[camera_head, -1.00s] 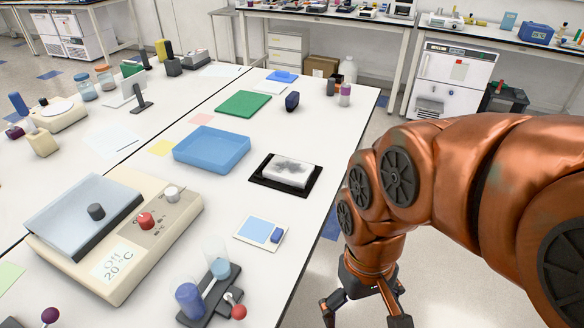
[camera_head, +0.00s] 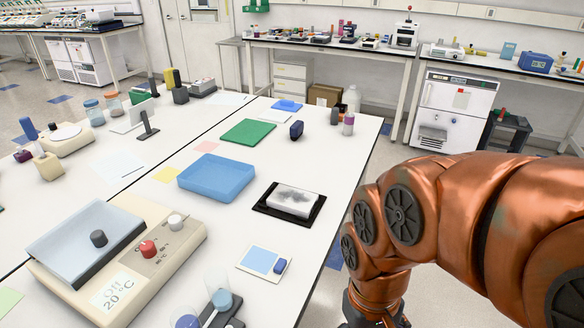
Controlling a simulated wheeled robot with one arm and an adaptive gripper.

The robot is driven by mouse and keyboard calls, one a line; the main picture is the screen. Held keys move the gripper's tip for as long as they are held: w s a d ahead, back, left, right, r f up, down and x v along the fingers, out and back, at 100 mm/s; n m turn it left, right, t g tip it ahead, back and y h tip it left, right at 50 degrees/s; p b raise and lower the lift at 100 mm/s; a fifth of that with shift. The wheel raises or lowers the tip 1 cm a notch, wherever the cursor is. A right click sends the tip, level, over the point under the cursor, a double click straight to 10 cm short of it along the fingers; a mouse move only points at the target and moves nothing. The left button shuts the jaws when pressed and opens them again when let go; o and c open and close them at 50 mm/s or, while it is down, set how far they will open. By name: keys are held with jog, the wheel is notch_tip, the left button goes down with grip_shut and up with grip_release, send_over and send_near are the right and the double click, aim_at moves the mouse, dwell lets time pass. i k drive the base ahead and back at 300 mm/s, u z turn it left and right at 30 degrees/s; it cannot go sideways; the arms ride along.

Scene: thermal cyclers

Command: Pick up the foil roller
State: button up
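I cannot tell for sure which item is the foil roller. A small dark blue rounded object (camera_head: 296,130) stands near the far right part of the white bench (camera_head: 215,240), beside a green mat, and may be it. My gripper (camera_head: 374,319) is at the bottom edge, off the bench's right side and far from that object. Only its black base shows, and its fingers are cut off by the frame.
A blue tray (camera_head: 215,178), a black-framed block (camera_head: 290,203), a card with a blue pad (camera_head: 263,262) and a cream heater unit (camera_head: 118,262) occupy the bench. Bottles (camera_head: 348,124) stand at its far right corner. Floor right of the bench is partly open.

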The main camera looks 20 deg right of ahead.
aim_at(297, 130)
jog(key=z, duration=1.55)
jog(key=i, duration=2.55)
jog(key=u, duration=3.95)
jog(key=i, duration=0.5)
jog(key=z, duration=0.05)
